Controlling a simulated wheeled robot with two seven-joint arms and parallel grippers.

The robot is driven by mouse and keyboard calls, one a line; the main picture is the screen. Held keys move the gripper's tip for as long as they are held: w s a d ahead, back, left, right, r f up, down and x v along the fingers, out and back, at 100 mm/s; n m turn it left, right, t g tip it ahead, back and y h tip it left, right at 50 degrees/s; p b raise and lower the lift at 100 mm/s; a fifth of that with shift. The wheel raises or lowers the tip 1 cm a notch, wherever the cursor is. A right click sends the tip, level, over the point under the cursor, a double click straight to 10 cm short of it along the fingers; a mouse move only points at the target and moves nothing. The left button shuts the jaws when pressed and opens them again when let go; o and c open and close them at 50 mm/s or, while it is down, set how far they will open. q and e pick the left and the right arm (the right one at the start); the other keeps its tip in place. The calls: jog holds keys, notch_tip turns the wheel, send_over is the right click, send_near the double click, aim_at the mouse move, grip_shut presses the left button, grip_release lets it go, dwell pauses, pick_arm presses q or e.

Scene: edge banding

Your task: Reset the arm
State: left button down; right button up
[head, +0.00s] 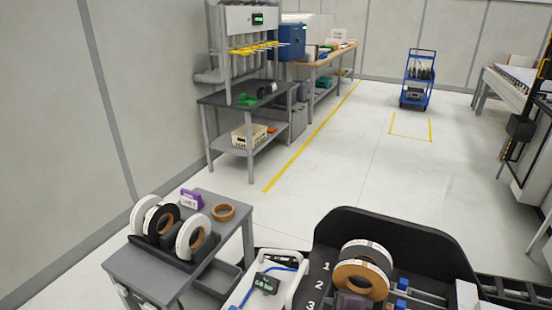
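Neither of my grippers can be made out in the head view, and no arm of mine is clearly seen. Several edge-banding rolls, white and black (160,225), stand upright on a grey cart (150,270) at the lower left. More rolls, white and tan (361,280), stand in a black machine housing (400,232) marked 1, 2, 3 at the bottom. A dark block in front of them is cut off by the lower edge.
A white unit (266,282) with a blue cable and small dark display sits between cart and machine. A grey workbench (245,97) and a wooden-topped bench (322,58) line the left wall. A blue trolley (418,80) stands far back. The middle floor (340,165) is clear.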

jog(key=s+d+f+m+g+h, duration=0.1)
jog(key=s+d+f+m+g, duration=0.1)
jog(key=s+d+m, duration=0.35)
jog(key=s+d+f+m+g+h, duration=0.1)
jog(key=s+d+f+m+g, duration=0.15)
jog(key=s+m, duration=0.55)
notch_tip(320, 180, down, 30)
jog(key=s+g+b, duration=0.1)
jog(key=s+d+f, duration=0.2)
jog(key=s+f, duration=0.7)
jog(key=s+d+f+g+b, duration=0.1)
jog(key=s+f, duration=0.9)
jog(key=shift+s+d, duration=0.3)
jog(key=shift+d, duration=0.05)
